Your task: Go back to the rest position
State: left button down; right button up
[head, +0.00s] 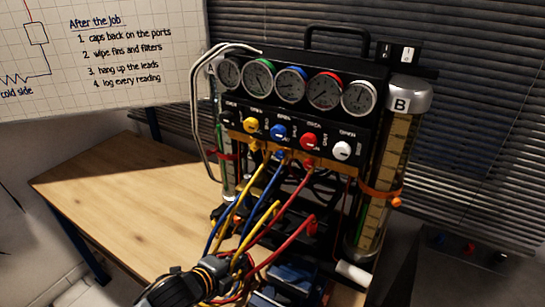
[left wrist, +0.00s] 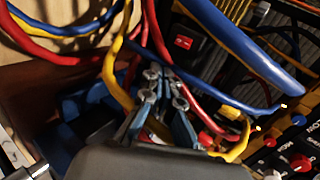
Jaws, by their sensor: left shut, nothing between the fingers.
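My left gripper (head: 226,268) is low in front of the gauge rig (head: 290,125), among the hanging hoses. In the left wrist view its fingers (left wrist: 165,78) are together with nothing between them. Yellow, blue and red hoses pass close around the fingers; I cannot tell whether any touches them. The rig has a row of round gauges over yellow, blue, red and white knobs. A blue hose (head: 225,218), a yellow hose (head: 258,185) and a red hose (head: 295,190) hang from its front. My right gripper is not in view.
The wooden table (head: 120,190) is clear on the left. A clear cylinder marked B (head: 375,180) stands at the rig's right. A whiteboard (head: 100,50) hangs at the back left, and blinds (head: 470,130) cover the back. A red switch (left wrist: 183,42) shows behind the hoses.

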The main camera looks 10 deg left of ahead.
pick_arm(q)
jog(key=s+a+f+n+g+y, duration=0.1)
jog(key=s+a+f+n+g, duration=0.1)
jog(key=s+n, duration=0.55)
jog(key=s+a+f+n+g+y, duration=0.25)
jog(key=s+n, duration=0.35)
jog(key=s, duration=0.3)
jog(key=s+a+f+n+g+y, duration=0.1)
jog(key=s+f+n+g, duration=0.15)
jog(key=s+n, duration=0.5)
notch_tip(320, 180, down, 26)
jog(key=s+g+b, duration=0.1)
jog(key=g, duration=0.1)
jog(key=s+a+f+m+b, duration=0.1)
jog(key=s+a+f, duration=0.2)
jog(key=s+f, duration=1.4)
jog(key=shift+s+f+g, duration=0.25)
jog(key=shift+f+g, duration=0.15)
jog(key=shift+f, duration=0.25)
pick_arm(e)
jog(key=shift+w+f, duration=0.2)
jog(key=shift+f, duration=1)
